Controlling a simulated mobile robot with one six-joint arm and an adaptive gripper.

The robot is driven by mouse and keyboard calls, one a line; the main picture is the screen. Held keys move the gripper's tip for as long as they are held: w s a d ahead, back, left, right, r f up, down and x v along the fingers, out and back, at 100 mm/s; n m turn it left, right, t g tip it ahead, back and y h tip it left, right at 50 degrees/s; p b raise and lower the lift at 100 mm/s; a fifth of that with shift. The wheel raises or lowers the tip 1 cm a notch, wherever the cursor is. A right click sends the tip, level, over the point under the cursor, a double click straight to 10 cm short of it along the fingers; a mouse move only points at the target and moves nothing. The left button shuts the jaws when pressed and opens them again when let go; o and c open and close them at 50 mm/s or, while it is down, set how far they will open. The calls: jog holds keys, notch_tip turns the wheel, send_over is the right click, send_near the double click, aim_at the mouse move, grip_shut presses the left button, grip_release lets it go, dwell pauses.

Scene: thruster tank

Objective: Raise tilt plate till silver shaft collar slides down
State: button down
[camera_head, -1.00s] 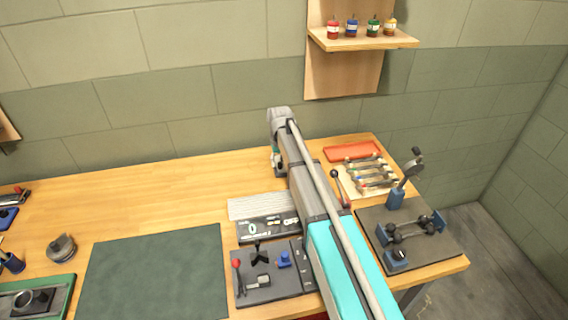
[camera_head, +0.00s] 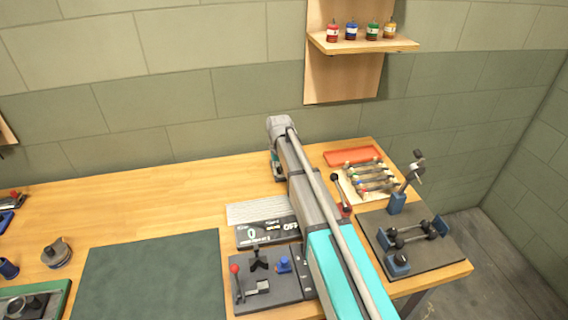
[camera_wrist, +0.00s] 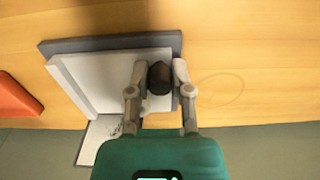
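The pale tilt plate (camera_wrist: 100,85) lies over a dark grey base (camera_wrist: 75,45) at the left of my gripper in the wrist view. A dark rounded knob (camera_wrist: 160,78) is at the plate's right edge. My gripper (camera_wrist: 160,72) has one finger on each side of the knob, with no clear gap, and looks shut on it. I cannot make out the silver shaft collar in either view. In the head view my own arm hides most of the gripper and the plate.
An orange tray (camera_head: 352,156) and a rack of rods (camera_head: 372,178) lie right of my arm. A dark fixture board (camera_head: 435,255) with a raised lever stands at the table's right end. A lever board (camera_head: 270,292) is left of my arm.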

jog(key=shift+d+r+y+p, duration=0.3)
jog(key=shift+r+y+p, duration=0.45)
jog(key=shift+r+y, duration=0.2)
dwell(3.0)
